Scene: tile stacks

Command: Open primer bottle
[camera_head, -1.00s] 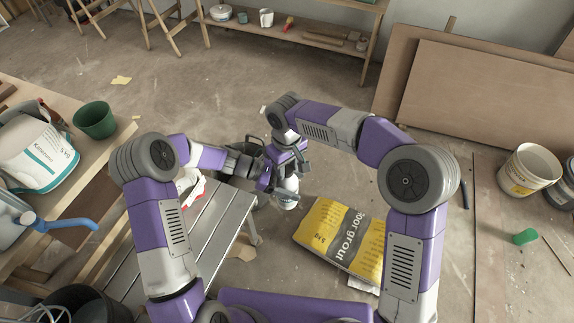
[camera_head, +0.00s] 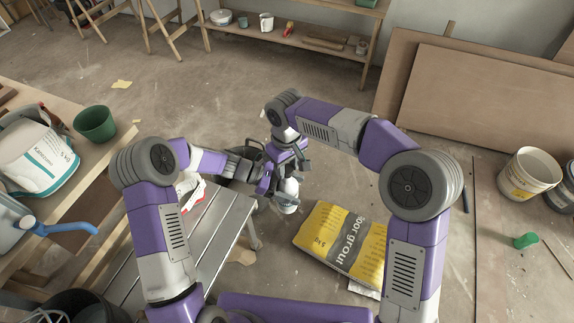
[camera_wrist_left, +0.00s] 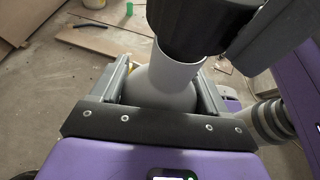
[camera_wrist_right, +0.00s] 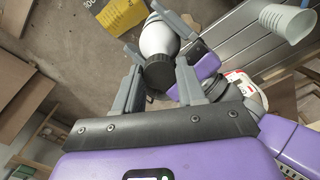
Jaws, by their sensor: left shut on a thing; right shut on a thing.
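The primer bottle (camera_head: 286,206) is white with a black cap and is held in the air between my two grippers. My left gripper (camera_head: 268,187) is shut on its white body, which sits between the fingers in the left wrist view (camera_wrist_left: 165,85). My right gripper (camera_wrist_right: 158,74) is shut on the black cap (camera_wrist_right: 157,76), which lies between its fingers. The cap also shows in the left wrist view (camera_wrist_left: 200,25), sitting at the bottle's narrow neck. I cannot tell whether it is loosened. My grippers hide much of the bottle in the head view.
A slatted grey bench (camera_head: 205,235) stands left of the bottle, with a red and white package (camera_head: 190,188) at its far end. A yellow and grey floor grout bag (camera_head: 342,240) lies on the floor to the right.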

